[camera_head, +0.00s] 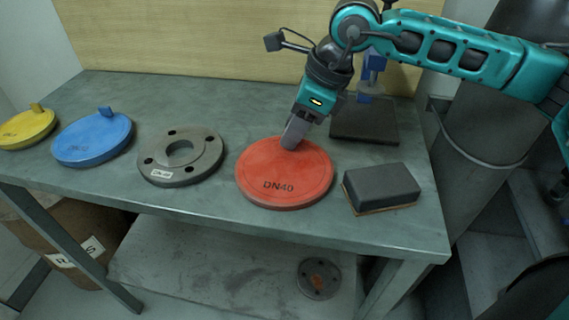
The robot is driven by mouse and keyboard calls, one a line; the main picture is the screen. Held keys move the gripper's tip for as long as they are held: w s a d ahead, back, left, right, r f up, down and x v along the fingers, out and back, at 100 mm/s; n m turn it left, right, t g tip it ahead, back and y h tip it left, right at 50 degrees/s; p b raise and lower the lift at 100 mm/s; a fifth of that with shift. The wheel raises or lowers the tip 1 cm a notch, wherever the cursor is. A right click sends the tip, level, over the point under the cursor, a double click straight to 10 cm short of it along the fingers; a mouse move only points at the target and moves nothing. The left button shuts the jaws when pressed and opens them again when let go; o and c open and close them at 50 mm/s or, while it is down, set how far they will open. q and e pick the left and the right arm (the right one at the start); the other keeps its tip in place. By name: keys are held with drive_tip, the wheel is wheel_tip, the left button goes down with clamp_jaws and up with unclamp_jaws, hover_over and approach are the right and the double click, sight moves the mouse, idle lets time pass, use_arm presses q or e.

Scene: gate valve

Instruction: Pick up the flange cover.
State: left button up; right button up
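A red round flange cover (284,178) marked DN40 lies flat on the grey workbench. My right gripper (293,138) comes down from above, with its fingertips at the far part of the red cover's top. The fingers hide that spot, so I cannot see whether a tab is between them or whether they are open or shut. A blue cover (93,138) and a yellow cover (27,130), each with an upright tab, lie at the left. My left gripper is not in view.
A grey flange with bolt holes (181,158) lies left of the red cover. A dark block (381,187) sits close to its right. A dark plate (364,121) with a blue item stands behind. Another flange (319,279) lies on the lower shelf (210,262).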

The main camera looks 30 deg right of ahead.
drive_tip(key=shift+c, duration=0.3)
clamp_jaws()
idle(0.3)
